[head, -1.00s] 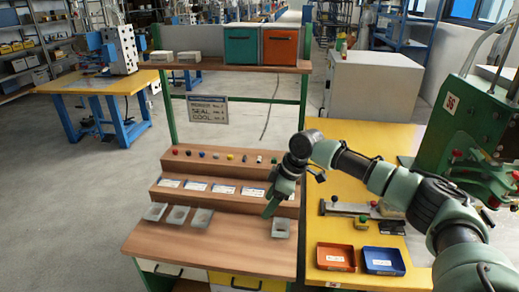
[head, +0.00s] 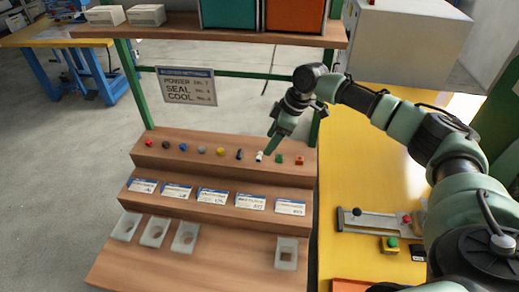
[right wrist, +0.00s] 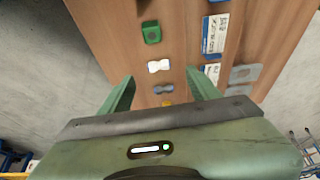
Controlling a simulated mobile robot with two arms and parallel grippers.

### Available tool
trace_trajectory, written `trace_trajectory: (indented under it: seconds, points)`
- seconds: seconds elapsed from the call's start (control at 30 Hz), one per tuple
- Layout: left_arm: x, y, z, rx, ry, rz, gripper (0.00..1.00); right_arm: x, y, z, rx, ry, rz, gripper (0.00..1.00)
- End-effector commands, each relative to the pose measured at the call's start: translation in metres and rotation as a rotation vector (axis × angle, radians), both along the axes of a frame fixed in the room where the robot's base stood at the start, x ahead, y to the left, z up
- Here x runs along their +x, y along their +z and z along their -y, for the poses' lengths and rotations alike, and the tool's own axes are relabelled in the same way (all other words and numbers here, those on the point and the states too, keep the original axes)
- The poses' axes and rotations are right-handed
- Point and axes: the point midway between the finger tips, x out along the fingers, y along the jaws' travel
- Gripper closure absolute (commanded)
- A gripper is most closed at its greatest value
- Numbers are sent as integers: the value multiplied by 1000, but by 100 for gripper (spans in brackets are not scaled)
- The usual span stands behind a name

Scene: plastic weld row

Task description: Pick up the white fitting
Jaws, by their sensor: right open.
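The white fitting (head: 259,156) is a small pale piece on the top step of the wooden rack, in a row of small coloured fittings. It also shows in the right wrist view (right wrist: 158,66), lying beyond my fingertips, between a green fitting (right wrist: 151,32) and a dark blue-grey one (right wrist: 163,89). My right gripper (head: 271,146) is just above and beside the white fitting in the head view. My left gripper is not in view.
The stepped rack (head: 228,184) has several labelled cards on its middle step. Several grey square holders (head: 287,253) stand on the bench below. A hanging sign (head: 187,86) and a shelf with a teal bin (head: 229,12) are behind. A yellow table (head: 363,160) stands at the right.

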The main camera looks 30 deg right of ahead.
Motion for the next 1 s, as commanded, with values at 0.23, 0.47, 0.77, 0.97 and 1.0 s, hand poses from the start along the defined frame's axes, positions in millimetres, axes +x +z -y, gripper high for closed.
trace_trajectory:
  seconds: [0.23, 0.47, 0.77, 0.97, 1.0]
  points:
    - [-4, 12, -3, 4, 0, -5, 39, 9, -25, -8, 0, 1, -3, 38]
    - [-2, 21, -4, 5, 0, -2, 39, 19, -56, -16, -1, 2, -2, 38]
    - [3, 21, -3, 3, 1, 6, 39, 20, -62, -17, -1, 1, 0, 38]
    - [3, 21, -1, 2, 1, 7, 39, 20, -62, -17, -1, 1, 0, 94]
    - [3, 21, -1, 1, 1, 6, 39, 20, -62, -17, -1, 0, -1, 100]
